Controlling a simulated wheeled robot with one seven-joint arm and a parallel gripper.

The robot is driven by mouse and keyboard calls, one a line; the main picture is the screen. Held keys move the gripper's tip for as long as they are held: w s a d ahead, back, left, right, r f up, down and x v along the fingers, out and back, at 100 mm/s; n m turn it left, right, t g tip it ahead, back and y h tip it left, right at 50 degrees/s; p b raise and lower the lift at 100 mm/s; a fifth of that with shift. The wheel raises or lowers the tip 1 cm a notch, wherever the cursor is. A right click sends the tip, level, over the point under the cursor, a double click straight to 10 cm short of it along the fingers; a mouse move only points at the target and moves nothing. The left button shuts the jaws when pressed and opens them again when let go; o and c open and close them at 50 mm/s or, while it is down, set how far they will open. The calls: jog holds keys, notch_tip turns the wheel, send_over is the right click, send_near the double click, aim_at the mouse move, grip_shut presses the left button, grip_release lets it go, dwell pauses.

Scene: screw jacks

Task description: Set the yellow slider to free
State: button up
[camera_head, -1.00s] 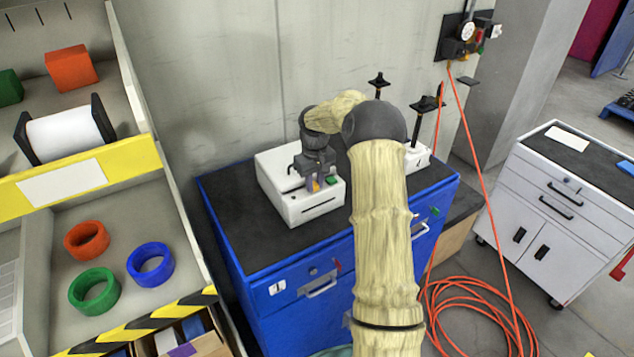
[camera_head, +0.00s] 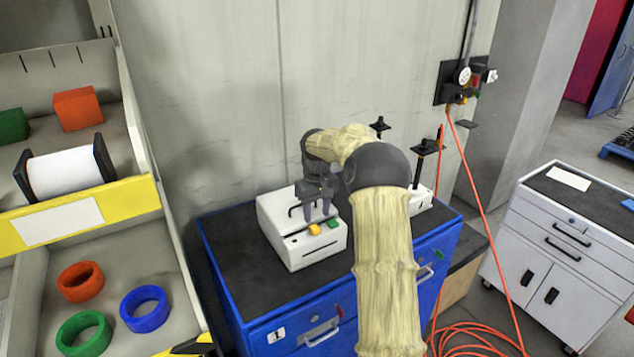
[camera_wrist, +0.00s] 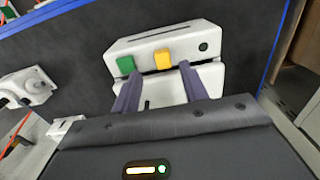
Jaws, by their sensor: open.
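The yellow slider (camera_head: 314,229) is a small block on the front top of a white box-shaped device (camera_head: 288,258) on the blue cabinet. A green block (camera_head: 333,222) sits beside it. In the wrist view the yellow slider (camera_wrist: 163,59) is between and beyond the fingertips, and the green block (camera_wrist: 126,64) is at its left. My gripper (camera_head: 318,218) is open and empty, pointing down at the device, with its fingers just behind the slider. The wrist view shows both fingers (camera_wrist: 159,88) apart. I cannot tell whether a finger touches the device.
The blue cabinet's dark top (camera_head: 240,238) has free room left of the device. Screw jacks (camera_head: 428,146) stand at its back right. An orange cable (camera_head: 466,190) hangs at the right. A shelf with coloured rings (camera_head: 145,308) stands left.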

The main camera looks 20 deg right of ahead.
aim_at(317, 228)
notch_tip(317, 228, up, 12)
jog(key=b, duration=0.1)
jog(key=shift+r, duration=0.15)
dwell(0.5)
jog(key=s+a+f+t+b, duration=0.1)
jog(key=s+a+f, duration=0.6)
jog(key=s+a, duration=0.4)
jog(key=s+a+f, duration=0.2)
jog(key=s+f, duration=0.2)
jog(key=s, duration=0.5)
jog(key=s+a+f+m+t+b, duration=0.1)
jog(key=s+a+f, duration=0.2)
jog(key=s, duration=0.6)
jog(key=shift+f+t, duration=0.3)
jog(key=shift+f, duration=0.15)
